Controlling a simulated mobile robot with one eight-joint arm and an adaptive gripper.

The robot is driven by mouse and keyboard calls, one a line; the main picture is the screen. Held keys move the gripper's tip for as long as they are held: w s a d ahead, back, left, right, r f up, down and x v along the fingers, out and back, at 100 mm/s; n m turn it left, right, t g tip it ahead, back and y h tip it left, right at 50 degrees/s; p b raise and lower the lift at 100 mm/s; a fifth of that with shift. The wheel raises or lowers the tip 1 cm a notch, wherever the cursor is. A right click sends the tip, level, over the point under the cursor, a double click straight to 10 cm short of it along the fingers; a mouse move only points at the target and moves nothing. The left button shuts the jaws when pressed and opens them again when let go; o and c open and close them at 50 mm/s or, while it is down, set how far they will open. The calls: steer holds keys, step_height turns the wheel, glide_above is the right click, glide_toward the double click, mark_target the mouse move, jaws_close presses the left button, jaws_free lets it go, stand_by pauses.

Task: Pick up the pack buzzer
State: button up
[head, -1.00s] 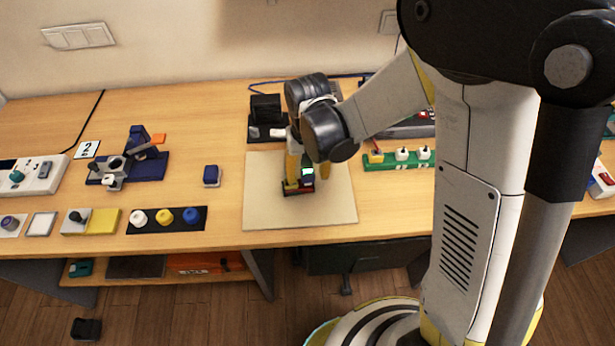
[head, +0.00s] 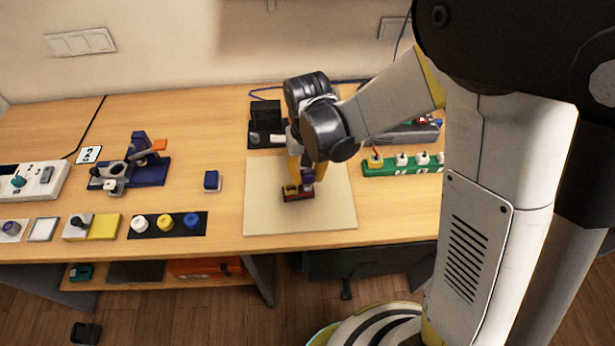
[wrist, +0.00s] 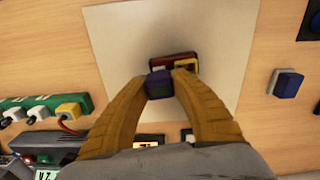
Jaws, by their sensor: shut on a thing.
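My gripper (wrist: 162,78) points down over the pale board and is shut, its two yellow fingers on either side of a small dark blue block (wrist: 158,89). I take this block for the pack buzzer; it also shows in the head view (head: 308,177), partly hidden by the fingers. It is right by a red module with yellow parts (head: 291,194), which also shows beyond the fingertips in the wrist view (wrist: 172,58). I cannot tell whether the block rests on the module or is clear of it.
The pale board (head: 325,215) is otherwise bare. Another blue block (head: 211,181) stands on the wood left of it. A green strip with plugs (head: 385,166) lies to the right, a black device (head: 265,122) behind. A blue fixture (head: 150,171) and a black strip of coloured knobs (head: 150,225) are at left.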

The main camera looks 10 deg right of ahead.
step_height(320, 180, up, 2)
steer(key=shift+r+p, duration=0.15)
steer(key=shift+p, duration=0.15)
steer(key=d+r+p, duration=0.2)
steer(key=d+r, duration=0.4)
steer(key=d, duration=0.5)
steer(key=shift+s+d+r, duration=0.3)
steer(key=shift+d+r, duration=0.05)
steer(key=shift+r, duration=0.05)
